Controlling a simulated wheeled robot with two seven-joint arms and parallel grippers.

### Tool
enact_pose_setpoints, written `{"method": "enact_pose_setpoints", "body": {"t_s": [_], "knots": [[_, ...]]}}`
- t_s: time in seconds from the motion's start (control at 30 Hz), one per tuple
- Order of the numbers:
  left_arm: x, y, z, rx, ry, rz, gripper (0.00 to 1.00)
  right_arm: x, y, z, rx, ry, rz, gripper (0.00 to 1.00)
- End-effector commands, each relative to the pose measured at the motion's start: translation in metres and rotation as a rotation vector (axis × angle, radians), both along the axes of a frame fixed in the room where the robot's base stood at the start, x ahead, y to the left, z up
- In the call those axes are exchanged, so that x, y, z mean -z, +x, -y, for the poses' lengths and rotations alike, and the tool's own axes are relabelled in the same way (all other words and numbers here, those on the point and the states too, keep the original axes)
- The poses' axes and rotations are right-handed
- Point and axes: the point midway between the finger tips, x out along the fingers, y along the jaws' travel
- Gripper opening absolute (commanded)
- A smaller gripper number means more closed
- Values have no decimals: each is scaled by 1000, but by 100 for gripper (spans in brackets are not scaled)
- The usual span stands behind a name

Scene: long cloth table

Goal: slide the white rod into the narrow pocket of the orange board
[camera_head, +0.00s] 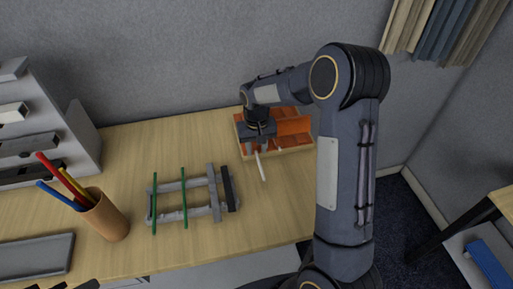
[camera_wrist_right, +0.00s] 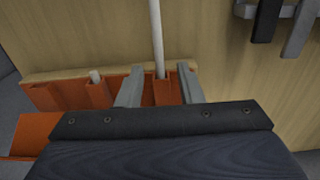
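The orange board (camera_head: 296,139) lies at the back right of the table, partly hidden by my right arm. In the right wrist view its upright orange walls (camera_wrist_right: 66,97) form several pockets. The white rod (camera_head: 262,167) sticks out of the board toward the front; it also shows in the right wrist view (camera_wrist_right: 157,38). Its near end sits between two orange walls; how deep I cannot tell. My right gripper (camera_wrist_right: 160,82) is open, its fingers on either side of the rod with gaps visible.
A rack with green rods (camera_head: 184,197) lies left of the board. A pen cup (camera_head: 105,217), grey tray (camera_head: 36,256) and stepped grey stand (camera_head: 80,135) are further left. Table between rack and front edge is clear.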

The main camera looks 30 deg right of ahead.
Motion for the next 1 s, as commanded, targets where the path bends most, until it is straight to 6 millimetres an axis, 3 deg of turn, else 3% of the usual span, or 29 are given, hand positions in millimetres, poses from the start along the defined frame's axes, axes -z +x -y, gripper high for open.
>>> {"method": "enact_pose_setpoints", "body": {"t_s": [0.5, 0.83, 1.0], "knots": [[10, 0, 0, 0, 0, 0, 36, -71, 1, 0, -1, 1, 2, 33], [10, 0, 0, 0, 0, 0, 36, -76, 1, 0, 0, 1, 1, 33], [21, 0, 0, 0, 0, 0, 36, -65, -1, -4, -77, -33, 8, 11]]}}
